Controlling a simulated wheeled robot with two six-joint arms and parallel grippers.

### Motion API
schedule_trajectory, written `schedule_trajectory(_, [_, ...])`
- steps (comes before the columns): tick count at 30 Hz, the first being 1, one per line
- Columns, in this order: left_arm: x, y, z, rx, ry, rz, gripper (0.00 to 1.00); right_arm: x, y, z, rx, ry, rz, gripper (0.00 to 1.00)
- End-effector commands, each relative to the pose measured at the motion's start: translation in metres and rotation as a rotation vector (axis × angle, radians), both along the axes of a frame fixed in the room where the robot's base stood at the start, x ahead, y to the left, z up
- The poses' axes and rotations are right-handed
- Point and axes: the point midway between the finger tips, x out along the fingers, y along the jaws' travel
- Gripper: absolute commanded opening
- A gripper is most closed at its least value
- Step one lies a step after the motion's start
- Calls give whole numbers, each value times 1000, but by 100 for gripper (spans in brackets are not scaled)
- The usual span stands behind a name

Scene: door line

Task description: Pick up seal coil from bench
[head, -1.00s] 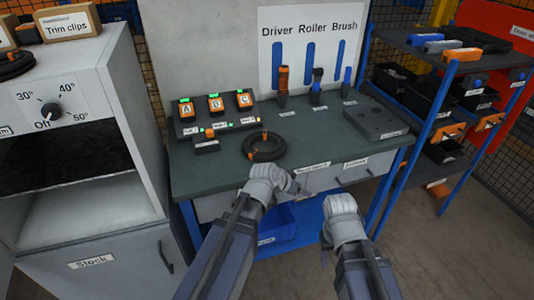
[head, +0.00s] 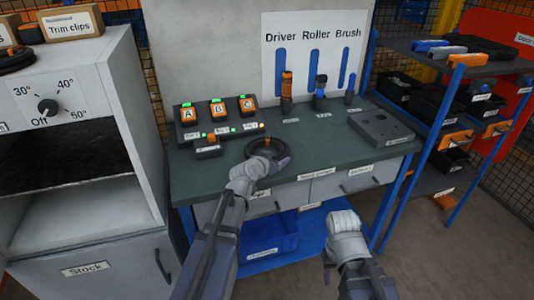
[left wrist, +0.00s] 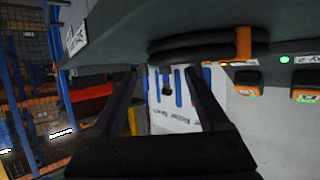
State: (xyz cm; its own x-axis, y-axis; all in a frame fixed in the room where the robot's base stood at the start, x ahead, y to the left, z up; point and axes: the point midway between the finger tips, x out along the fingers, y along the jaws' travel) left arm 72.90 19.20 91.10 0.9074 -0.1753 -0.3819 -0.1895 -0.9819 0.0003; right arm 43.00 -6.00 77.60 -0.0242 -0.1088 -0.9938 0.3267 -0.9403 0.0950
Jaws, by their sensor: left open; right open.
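The seal coil (head: 267,146), a black ring with an orange band, lies on the dark green bench top (head: 330,150) near its front edge. In the left wrist view the coil (left wrist: 195,46) shows upside down, ahead of and above the fingers, with its orange band at the right. My left gripper (head: 280,166) is at the near side of the coil and hides part of it in the head view. In the left wrist view the left gripper (left wrist: 165,95) is open with nothing between its fingers. My right gripper (head: 328,262) hangs low in front of the bench; its fingers are mostly hidden.
A charger block (head: 217,115) with units A, B and C stands behind the coil. A small black box (head: 207,148) sits left of it. A grey block (head: 381,128) lies at the bench's right. A blue bin (head: 268,235) is below. The shelf rack (head: 440,130) stands right.

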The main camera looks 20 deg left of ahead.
Motion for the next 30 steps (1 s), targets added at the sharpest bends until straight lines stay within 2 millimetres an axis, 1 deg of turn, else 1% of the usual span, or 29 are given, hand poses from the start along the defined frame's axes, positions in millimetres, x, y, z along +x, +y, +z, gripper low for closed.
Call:
schedule_trajectory(5, [19,-3,-9,1,0,-2,78,0,0,-9,0,0,0,50])
schedule_trajectory(9, [39,-7,-18,1,0,-1,78,0,0,-18,0,0,0,50])
schedule_trajectory(11, [44,-8,-20,1,0,-1,78,0,0,-20,0,0,0,50])
schedule_trajectory(13, [47,-9,-20,1,0,0,78,0,0,-20,0,0,0,50])
schedule_trajectory(19, [45,-9,-19,1,1,0,76,0,0,-19,0,0,0,50])
schedule_trajectory(30, [45,-10,-20,0,2,-2,35,0,0,-19,0,0,0,50])
